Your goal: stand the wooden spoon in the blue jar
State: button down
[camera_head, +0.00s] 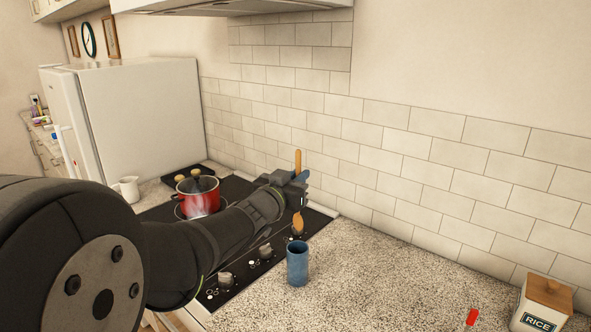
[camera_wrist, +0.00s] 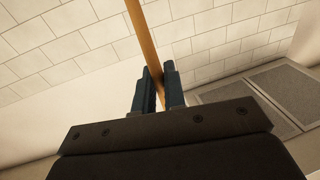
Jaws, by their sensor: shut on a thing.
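The wooden spoon (camera_head: 298,222) is held upright in my gripper (camera_head: 300,180), its handle rising above the fingers and its bowl hanging below. In the wrist view the gripper (camera_wrist: 158,88) is shut on the spoon's handle (camera_wrist: 140,32), which runs slightly tilted between the two fingers. The blue jar (camera_head: 297,264) stands upright on the speckled counter, below the spoon in the head view. The spoon's bowl shows above the jar's rim and apart from it. The jar does not show in the wrist view.
A white mug (camera_head: 127,188) stands by the fridge. A rice canister (camera_head: 541,308) and a small red object (camera_head: 472,317) are at the right. The counter (camera_head: 390,285) right of the jar is clear.

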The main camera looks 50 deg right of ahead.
aim_at(297, 221)
jog(key=shift+f, duration=5.95)
jog(key=c, duration=1.4)
grip_release()
jog(key=shift+a, duration=0.1)
jog(key=s+a, duration=0.3)
jog(key=a, duration=1.4)
jog(key=shift+s+f, duration=0.2)
jog(key=shift+f, duration=0.15)
jog(key=shift+d, duration=0.15)
